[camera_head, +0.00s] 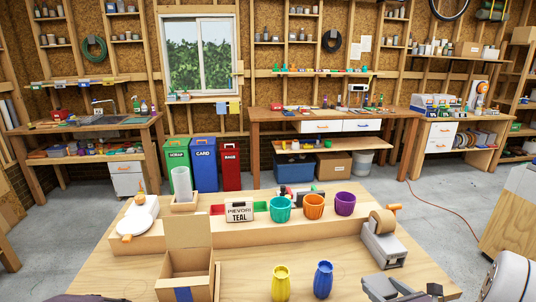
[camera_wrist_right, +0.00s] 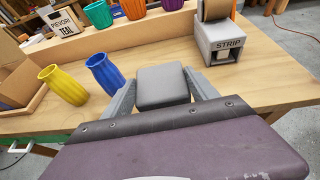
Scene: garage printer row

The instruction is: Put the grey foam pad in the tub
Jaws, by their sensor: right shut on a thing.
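My right gripper (camera_head: 396,288) is at the bottom right of the head view, over the near part of the wooden table. In the right wrist view (camera_wrist_right: 163,92) its two fingers are shut on the sides of the grey foam pad (camera_wrist_right: 162,84), a flat block with rounded corners. Nothing shows plainly as the tub. Ribbed round pots stand on the wooden ledge: teal (camera_head: 280,208), orange (camera_head: 313,206) and purple (camera_head: 345,203). I cannot tell whether one is meant. My left gripper is not in view.
A yellow vase (camera_head: 281,283) and a blue vase (camera_head: 323,279) stand left of my right gripper. An open cardboard box (camera_head: 186,272) is further left. A grey dispenser marked STRIP (camera_head: 383,243) stands beyond the gripper. Bare tabletop (camera_head: 240,278) lies between box and vases.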

